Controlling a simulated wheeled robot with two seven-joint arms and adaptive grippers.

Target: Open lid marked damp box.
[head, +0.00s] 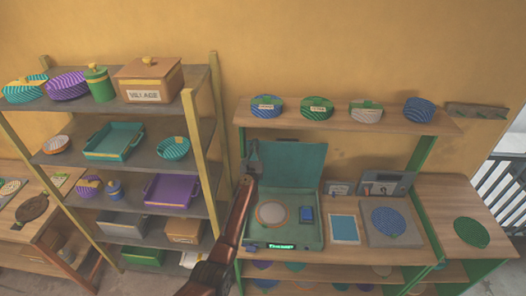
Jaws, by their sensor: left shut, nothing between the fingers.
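A teal box (258,233) stands on the workbench with a small lit label on its front; the lettering is too small to read surely, so I cannot confirm it is the damp box. Its teal lid (295,163) stands raised at the back, showing the inside. A round pale disc (272,214) and a small blue item (306,214) lie in it. My left gripper (252,153) is shut and empty at the lid's left edge; I cannot tell whether it touches. My right gripper is not in view.
A blue square (345,229) and a grey slab with a blue patterned disc (389,221) lie right of the box. A shelf (345,122) with several patterned pots hangs above. A rack (207,135) of dishes and boxes stands left.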

